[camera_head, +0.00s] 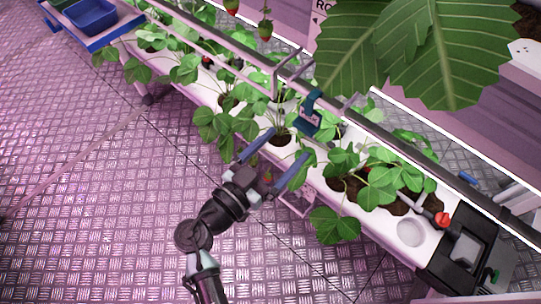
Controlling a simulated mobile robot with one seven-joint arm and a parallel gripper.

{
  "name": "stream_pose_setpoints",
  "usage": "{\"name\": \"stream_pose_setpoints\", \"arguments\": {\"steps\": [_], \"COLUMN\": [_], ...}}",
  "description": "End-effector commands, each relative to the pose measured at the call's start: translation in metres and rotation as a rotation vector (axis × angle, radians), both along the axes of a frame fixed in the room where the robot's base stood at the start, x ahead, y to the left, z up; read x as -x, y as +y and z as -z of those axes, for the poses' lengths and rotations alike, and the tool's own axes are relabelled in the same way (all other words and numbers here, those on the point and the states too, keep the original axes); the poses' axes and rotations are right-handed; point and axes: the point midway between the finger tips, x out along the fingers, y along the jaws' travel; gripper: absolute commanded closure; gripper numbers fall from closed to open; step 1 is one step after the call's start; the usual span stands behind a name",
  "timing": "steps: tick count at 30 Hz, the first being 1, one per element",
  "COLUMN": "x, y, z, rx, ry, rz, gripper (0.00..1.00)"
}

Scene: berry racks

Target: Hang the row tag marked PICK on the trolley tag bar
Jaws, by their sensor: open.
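My gripper (288,146) is over the near side of the white plant trough, with its two blue fingers spread apart and nothing seen between the fingertips. A dark teal tag-like piece (311,113) is at the dark rail, just beyond and right of the fingertips, apart from them. Any wording on it is too small to read, so I cannot tell whether it is the PICK tag. A blue trolley (108,37) is partly in view at the top left. I cannot make out its tag bar.
The white trough (410,232) holds several strawberry plants, with leaves close around my fingers. A dark rail (400,147) runs along it. Large leaves (420,50) hide the upper right. A black box (465,250) is at the right end. The metal floor (90,200) is clear at left.

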Motion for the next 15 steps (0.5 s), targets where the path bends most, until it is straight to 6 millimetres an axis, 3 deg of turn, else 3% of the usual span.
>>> {"name": "stream_pose_setpoints", "arguments": {"steps": [15], "x": [-0.045], "y": [-0.033], "z": [0.002], "rx": [-0.001], "ry": [-0.001], "rz": [0.001], "gripper": [0.07]}}
